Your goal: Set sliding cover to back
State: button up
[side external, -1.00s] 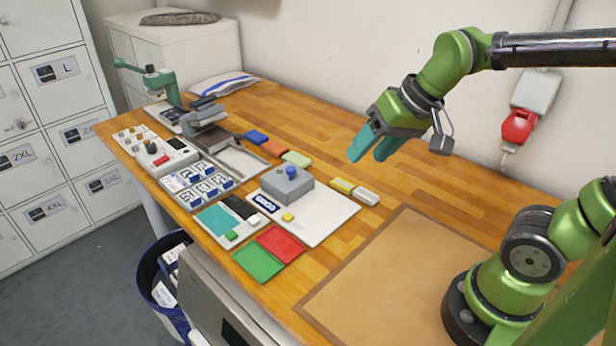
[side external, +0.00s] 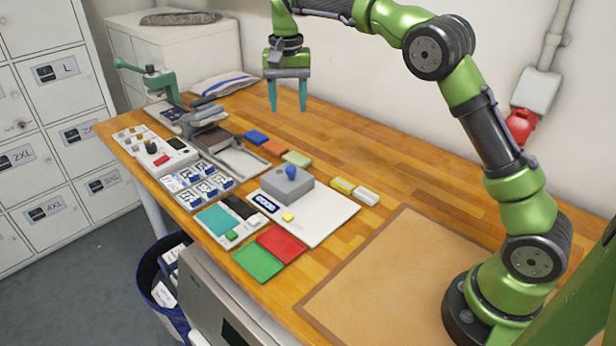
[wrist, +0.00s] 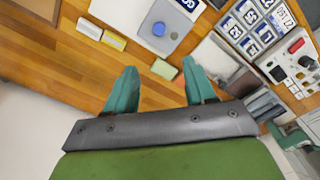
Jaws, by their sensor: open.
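A low tray with a pale rim (side external: 243,161) lies near the back left of the bench. A dark grey-brown plate-like part (side external: 212,139) covers its left portion, and its right portion is uncovered; this looks like the sliding cover, though I cannot be sure. Dark stacked pieces (side external: 207,112) stand at its far end. My gripper (side external: 288,106) is open and empty, pointing down above the bench, right of the tray and apart from it. In the wrist view my gripper (wrist: 159,66) has its fingers spread, with the tray at the right, partly hidden behind the gripper body.
A grey box with a blue knob (side external: 291,173) sits on a white board (side external: 325,215). Blue, orange and pale green blocks (side external: 297,158) lie between tray and wall. A green clamp-like device (side external: 160,82) stands at the far left.

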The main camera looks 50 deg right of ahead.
aim_at(291, 168)
notch_tip(291, 168, down, 17)
jog(key=shift+s+r, duration=0.1)
dwell(0.3)
grip_shut()
dwell(0.3)
